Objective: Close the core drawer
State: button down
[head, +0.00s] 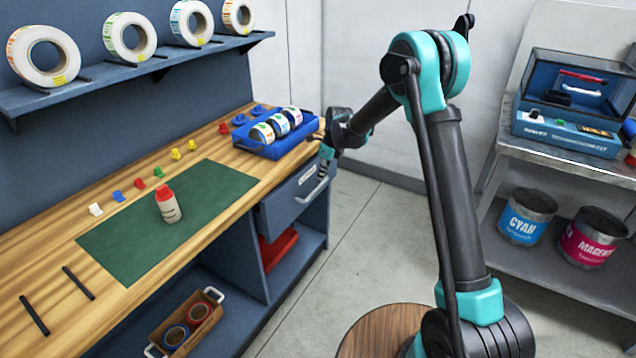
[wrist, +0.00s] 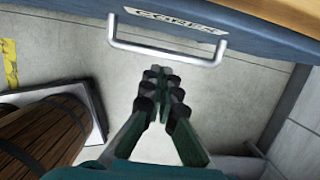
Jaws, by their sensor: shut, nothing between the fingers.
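The core drawer (head: 288,203) is a blue-grey front under the right end of the workbench, with a pale bar handle. In the wrist view the drawer front (wrist: 255,38) crosses the top, with a label reading CORES and the handle (wrist: 165,52) below it. No drawer interior shows, and I cannot tell how far out it stands. My gripper (head: 323,172) is just in front of the drawer, close to the handle. In the wrist view my gripper (wrist: 160,82) is shut and empty, its fingertips beside the handle; contact is not clear.
A blue tray (head: 262,150) with label rolls stands on the benchtop above the drawer. A red bin (head: 278,247) sits on the shelf below. A wooden barrel (wrist: 45,135) shows left in the wrist view. The floor (head: 365,220) before the drawer is clear.

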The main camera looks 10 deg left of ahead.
aim_at(291, 191)
jog(key=v, duration=0.4)
jog(key=s+d+f+t+y, duration=0.25)
jog(key=s+y, duration=0.35)
jog(key=s, duration=0.6)
jog(key=shift+g, duration=0.25)
jog(key=x, duration=0.4)
jog(key=r+x, duration=0.1)
jog(key=x, duration=0.3)
jog(key=a+x, duration=0.1)
jog(key=x, duration=0.3)
jog(key=shift+w+a, duration=0.3)
jog(key=shift+w, duration=0.1)
jog(key=shift+w+a, duration=0.2)
jog(key=shift+a, duration=0.3)
jog(key=shift+w+a, duration=0.3)
jog(key=shift+a, duration=0.45)
jog(key=shift+w+a, duration=0.25)
jog(key=shift+a, duration=0.55)
jog(key=shift+w+a, duration=0.3)
jog(key=shift+a, duration=0.45)
